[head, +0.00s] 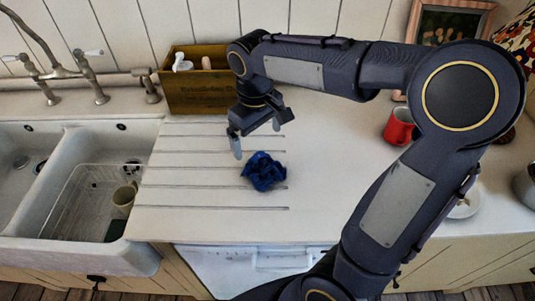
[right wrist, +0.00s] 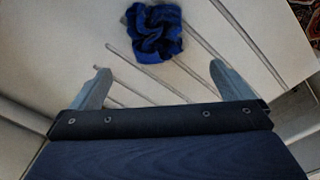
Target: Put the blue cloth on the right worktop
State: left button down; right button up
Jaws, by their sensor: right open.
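The blue cloth (head: 264,171) lies crumpled on the grooved part of the right worktop (head: 335,165), to the right of the sink. My right gripper (head: 257,145) is above the worktop, just behind and to the left of the cloth in the head view, open and empty. In the right wrist view the cloth (right wrist: 154,32) lies ahead of the spread fingers (right wrist: 160,82), apart from them. My left gripper is not in view.
A white double sink (head: 85,190) with a wire rack and a mug (head: 124,198) is at the left. A wooden box (head: 194,92) stands at the back. A red mug (head: 399,127) stands at the right behind my arm. The worktop around the cloth is clear.

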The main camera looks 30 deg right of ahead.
jog(key=s+a+f+m+t+y, duration=0.1)
jog(key=s+m+t+y, duration=0.1)
jog(key=s, duration=0.6)
jog(key=s+a+f+m+t+y, duration=0.1)
jog(key=s+a+m+t+y, duration=0.1)
jog(key=s, duration=0.7)
jog(key=shift+t, duration=0.6)
jog(key=shift+w+a, duration=0.1)
jog(key=shift+a, duration=0.1)
